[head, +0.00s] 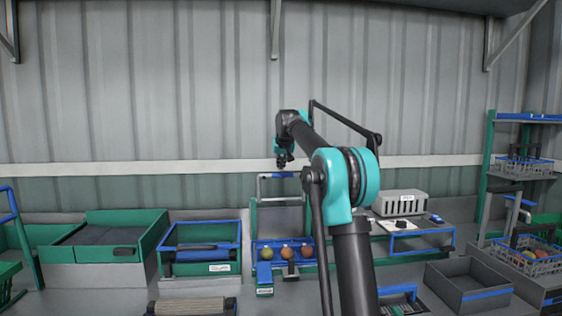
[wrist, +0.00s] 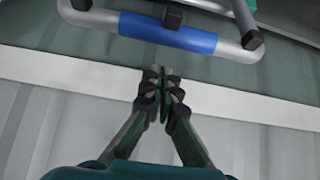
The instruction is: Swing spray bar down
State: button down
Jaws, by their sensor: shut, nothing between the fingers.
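The spray bar (head: 264,177) looks like a raised silver bar frame with a blue sleeve, upright behind a blue tray (head: 268,247) holding tomatoes. In the wrist view the bar with its blue sleeve (wrist: 167,33) crosses the top of the picture, with dark collars at its bends. My gripper (head: 284,161) is just above the bar's top in the head view. In the wrist view my gripper's fingertips (wrist: 160,75) are together and empty, pointing toward the bar and apart from the sleeve in the picture. My arm hides part of the station's right side.
A blue-rimmed green bin (head: 200,235) and a large green tray (head: 110,235) stand to the left. A grey vented box (head: 399,203) and a grey crate (head: 468,283) are to the right. A corrugated wall (head: 180,90) with a pale rail (head: 120,168) closes off the back.

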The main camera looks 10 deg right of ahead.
jog(key=shift+s+f, duration=0.3)
jog(key=shift+s, duration=0.25)
jog(key=shift+s+f, duration=0.25)
jog(key=shift+s, duration=0.25)
jog(key=shift+s, duration=0.1)
jog(key=shift+s+f+t, duration=0.1)
jog(key=shift+s+t, duration=0.15)
jog(key=shift+t, duration=0.05)
